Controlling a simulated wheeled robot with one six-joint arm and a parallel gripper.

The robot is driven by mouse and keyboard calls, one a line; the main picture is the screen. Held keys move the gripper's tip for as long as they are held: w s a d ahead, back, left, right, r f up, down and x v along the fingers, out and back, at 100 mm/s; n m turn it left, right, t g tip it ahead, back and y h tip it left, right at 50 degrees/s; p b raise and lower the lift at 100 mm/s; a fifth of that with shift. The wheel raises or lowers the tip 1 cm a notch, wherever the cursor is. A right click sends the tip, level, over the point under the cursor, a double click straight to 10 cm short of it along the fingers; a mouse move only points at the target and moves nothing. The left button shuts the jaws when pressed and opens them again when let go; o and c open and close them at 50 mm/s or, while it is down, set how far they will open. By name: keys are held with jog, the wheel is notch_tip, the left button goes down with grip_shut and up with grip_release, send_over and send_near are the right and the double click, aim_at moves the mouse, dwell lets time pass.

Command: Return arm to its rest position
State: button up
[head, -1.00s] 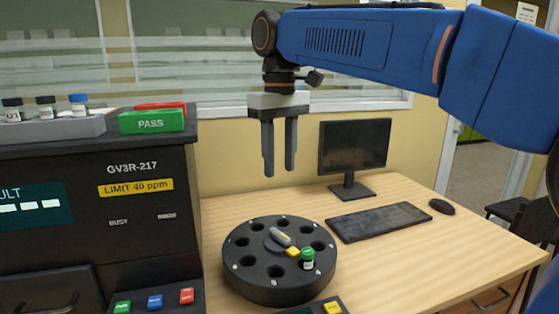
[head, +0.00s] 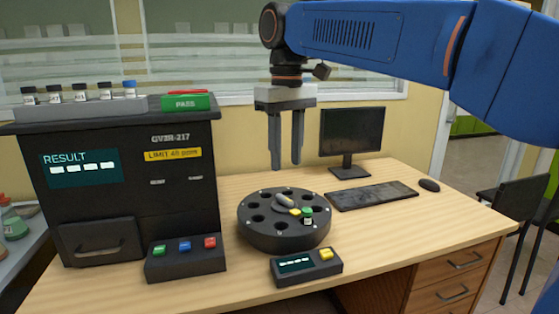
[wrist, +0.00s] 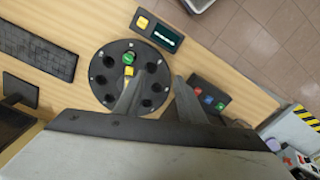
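My gripper (head: 287,150) hangs fingers down from my blue arm in the head view, above and behind the black round carousel (head: 262,240). Its two grey fingers are apart with nothing between them. In the wrist view the gripper (wrist: 158,95) also shows two spread, empty fingers, with the carousel (wrist: 98,88) below. A green-capped vial (head: 307,216) stands in one hole of the carousel; its cap also shows in the wrist view (wrist: 129,58). The gripper is clear of the carousel and the vial.
The black analyser (head: 120,170) stands at left with a vial rack (head: 85,107) and green PASS block (head: 186,102) on top. A small control box (head: 306,267) sits in front of the carousel. A monitor (head: 351,131), keyboard (head: 371,195) and mouse (head: 429,185) are at right.

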jog(key=s+d+f+m+t, duration=0.1)
jog(key=s+d+f, duration=0.2)
jog(key=d, duration=0.3)
jog(key=s+d+f+m, duration=0.1)
jog(key=s+d+f, duration=0.2)
jog(key=d+f, duration=0.15)
jog(key=s+d+f+m+t, duration=0.1)
jog(key=s+d+f+m, duration=0.15)
jog(key=d, duration=0.45)
jog(key=s+d+f+m+t, duration=0.1)
jog(key=s+d+f, duration=0.4)
jog(key=f, duration=0.4)
jog(key=s+d+f+m+t, duration=0.1)
jog(key=s+d+f+m, duration=0.1)
jog(key=s+d+f, duration=0.3)
jog(key=s+f, duration=0.3)
jog(key=f, duration=0.1)
jog(key=shift+t, duration=0.4)
jog(key=shift+s+r, duration=0.1)
